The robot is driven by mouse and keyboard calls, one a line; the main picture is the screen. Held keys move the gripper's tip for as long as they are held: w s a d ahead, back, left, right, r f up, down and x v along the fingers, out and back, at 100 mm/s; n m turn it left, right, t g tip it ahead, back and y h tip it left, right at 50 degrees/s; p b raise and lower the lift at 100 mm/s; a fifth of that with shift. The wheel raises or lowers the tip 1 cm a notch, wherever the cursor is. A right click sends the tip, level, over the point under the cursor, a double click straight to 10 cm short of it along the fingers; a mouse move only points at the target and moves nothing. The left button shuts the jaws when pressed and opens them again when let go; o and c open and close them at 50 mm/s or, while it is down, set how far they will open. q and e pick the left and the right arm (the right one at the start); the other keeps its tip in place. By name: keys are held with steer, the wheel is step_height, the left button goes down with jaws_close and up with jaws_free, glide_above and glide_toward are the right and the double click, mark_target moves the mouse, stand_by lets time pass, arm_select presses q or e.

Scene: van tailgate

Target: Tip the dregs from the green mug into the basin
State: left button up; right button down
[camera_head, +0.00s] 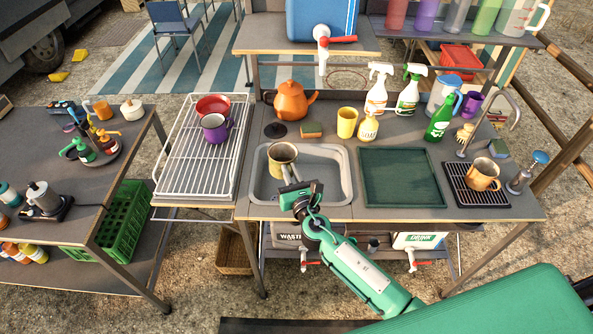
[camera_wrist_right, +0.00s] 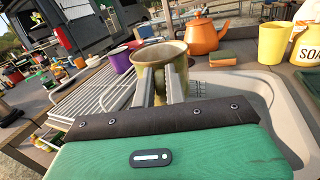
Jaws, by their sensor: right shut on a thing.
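The green mug (camera_head: 282,153), a worn olive-green one, is above the left back part of the grey sink basin (camera_head: 346,180). My right gripper (camera_head: 289,180) is shut on the mug and holds it over the basin. In the right wrist view the mug (camera_wrist_right: 160,55) stands beyond the two fingers of my right gripper (camera_wrist_right: 164,82), its rim upward and close to level. What the fingers pinch, wall or handle, is hard to tell. The mug's contents are hidden. My left gripper is not in view.
A white wire rack (camera_head: 180,165) with a red bowl (camera_head: 213,105) and purple mug (camera_head: 215,128) stands left of the basin. An orange kettle (camera_head: 291,101), sponge (camera_head: 311,130) and yellow cup (camera_head: 347,122) stand behind it. A green mat (camera_head: 400,178) lies to the right.

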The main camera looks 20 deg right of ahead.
steer(key=shift+f+m+b, duration=0.5)
steer(key=shift+m+b, duration=0.1)
steer(key=shift+m, duration=0.1)
steer(key=shift+f+m+b, duration=0.15)
steer(key=shift+m+b, duration=0.15)
steer(key=shift+m, duration=0.1)
steer(key=m+b, duration=0.1)
steer(key=m, duration=0.1)
steer(key=shift+f+m+b, duration=0.3)
steer(key=shift+f+b, duration=0.05)
steer(key=shift+f, duration=0.05)
steer(key=shift+f+m+b, duration=0.3)
steer(key=shift+m+b, duration=0.3)
steer(key=shift+m, duration=0.3)
arm_select(q)
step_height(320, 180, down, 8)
steer(key=b, duration=0.3)
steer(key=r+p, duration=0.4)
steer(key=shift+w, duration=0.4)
arm_select(e)
steer(key=d+m, duration=0.1)
steer(key=m, duration=0.4)
steer(key=d+m, duration=0.2)
steer(key=m, duration=0.3)
steer(key=d+f+m+g, duration=0.1)
steer(key=m, duration=0.3)
steer(key=shift+w+d+m, duration=0.25)
steer(key=shift+d+m, duration=0.1)
steer(key=shift+m, duration=0.05)
